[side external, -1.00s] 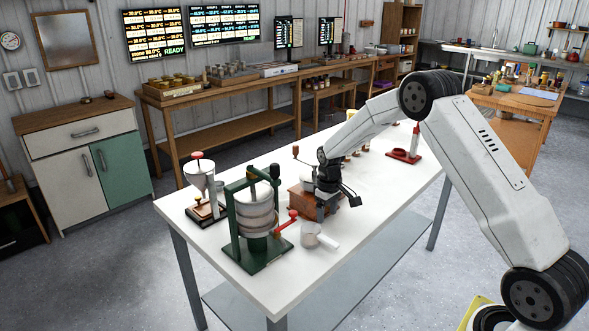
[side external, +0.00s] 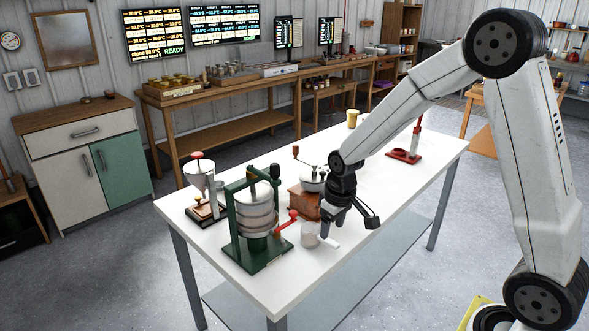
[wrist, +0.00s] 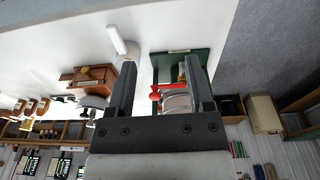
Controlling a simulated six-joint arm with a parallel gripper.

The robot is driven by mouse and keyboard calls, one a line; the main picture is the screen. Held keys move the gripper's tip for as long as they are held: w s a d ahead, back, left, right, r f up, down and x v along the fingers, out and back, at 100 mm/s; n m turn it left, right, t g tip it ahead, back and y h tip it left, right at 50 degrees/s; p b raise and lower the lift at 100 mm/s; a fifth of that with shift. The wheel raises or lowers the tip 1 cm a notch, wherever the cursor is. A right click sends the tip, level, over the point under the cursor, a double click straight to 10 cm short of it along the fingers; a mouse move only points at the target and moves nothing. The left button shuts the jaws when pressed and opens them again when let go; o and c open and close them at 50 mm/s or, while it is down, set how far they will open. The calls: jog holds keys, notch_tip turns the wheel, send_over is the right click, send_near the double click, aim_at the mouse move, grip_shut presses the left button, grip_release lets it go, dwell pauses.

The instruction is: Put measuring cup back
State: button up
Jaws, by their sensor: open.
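The measuring cup (side external: 310,236) is a small whitish cup with a pale handle pointing right. In the wrist view, the white handle (wrist: 117,38) shows beyond the left finger. My gripper (side external: 328,226) is just above and right of the cup in the side view, apparently apart from it. Its jaws (wrist: 159,66) are open, with nothing held between the fingertips.
The green press (side external: 254,225) with its red crank handle is close left of the cup. The wooden grinder (side external: 304,204) stands behind it. A pour-over stand (side external: 203,185) is at the far left, and a red-based stand (side external: 404,155) is at the back right. The table's front right is clear.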

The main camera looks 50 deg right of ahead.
jog(key=s+a+r+t, duration=0.1)
jog(key=s+a, duration=0.4)
jog(key=s, duration=0.6)
jog(key=shift+s+a+r, duration=0.15)
jog(key=shift+s+a, duration=0.1)
jog(key=shift+s, duration=0.15)
dwell(0.4)
